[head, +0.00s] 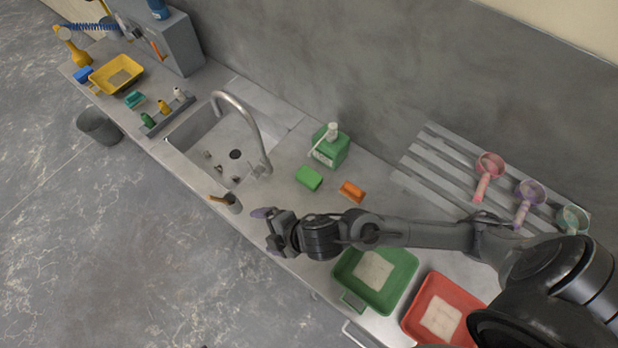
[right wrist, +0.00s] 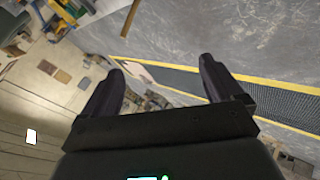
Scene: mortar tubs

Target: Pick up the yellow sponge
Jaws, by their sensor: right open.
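My left gripper is not in view.
Green (head: 348,297) and red (head: 412,318) tubs lie right, a yellow tub (head: 137,73) far left. A slatted rack (head: 445,160) holds scoops.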

